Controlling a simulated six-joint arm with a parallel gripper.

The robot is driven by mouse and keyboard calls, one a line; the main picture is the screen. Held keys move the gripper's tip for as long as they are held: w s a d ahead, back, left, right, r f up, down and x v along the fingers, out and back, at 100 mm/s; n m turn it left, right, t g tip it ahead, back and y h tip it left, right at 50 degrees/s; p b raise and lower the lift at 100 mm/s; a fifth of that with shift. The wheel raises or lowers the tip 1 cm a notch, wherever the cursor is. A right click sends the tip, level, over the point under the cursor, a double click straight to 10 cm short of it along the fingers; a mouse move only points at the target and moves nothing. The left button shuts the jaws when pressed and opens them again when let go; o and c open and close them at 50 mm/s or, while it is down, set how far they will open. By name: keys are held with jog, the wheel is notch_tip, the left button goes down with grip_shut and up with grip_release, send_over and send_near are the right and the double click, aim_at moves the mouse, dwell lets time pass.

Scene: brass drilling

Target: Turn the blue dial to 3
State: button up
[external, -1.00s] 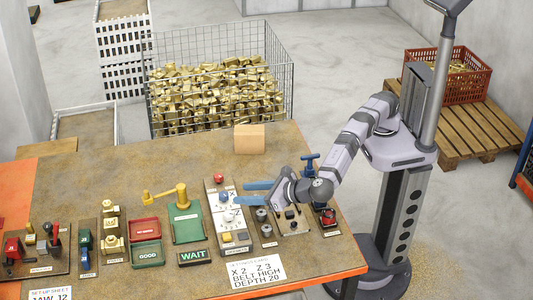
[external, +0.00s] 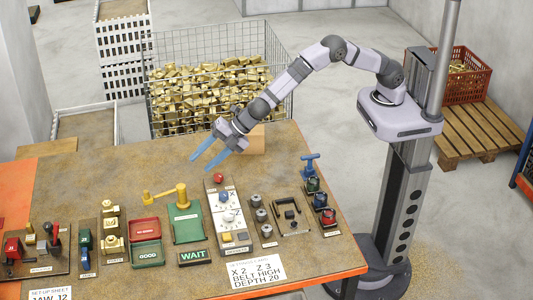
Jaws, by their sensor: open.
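The blue dial (external: 224,197) sits near the top of the white control panel (external: 216,225), with a white dial (external: 230,215) below it. The number it points at is too small to read. My gripper (external: 203,162) has blue fingers, is open and empty, and hangs above the table behind and slightly left of the panel. It is apart from the dial and points down to the left. A red button (external: 218,178) sits at the panel's top end, just below my gripper in the picture.
A sign (external: 255,271) reads X 2, Z 3, BELT HIGH, DEPTH 20. Dark fixtures stand to the right. A tan block (external: 257,140) lies at the back edge.

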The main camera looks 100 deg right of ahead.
aim_at(224, 193)
jog(key=s+a+m+y, duration=0.1)
jog(key=s+a+m, duration=0.1)
jog(key=s+a+m+y+b, duration=0.1)
jog(key=s+a+m+y, duration=0.1)
jog(key=s+a+f+m+y+b, duration=0.1)
jog(key=s+a+m, duration=0.1)
jog(key=shift+s+m+t+y, duration=0.15)
jog(key=shift+m+t+y, duration=0.15)
jog(key=shift+m, duration=0.1)
jog(key=s+a+m+t+b, duration=0.2)
jog(key=s+a+m+b, duration=0.1)
jog(key=s+m, duration=0.2)
jog(key=shift+a+f+m, duration=0.15)
jog(key=shift+f+m, duration=0.2)
jog(key=shift+m, duration=0.25)
jog(key=shift+y, duration=0.4)
jog(key=shift+p+x, duration=1.05)
jog(key=shift+x, duration=2.6)
jog(key=shift+c, duration=0.6)
jog(key=c, duration=0.9)
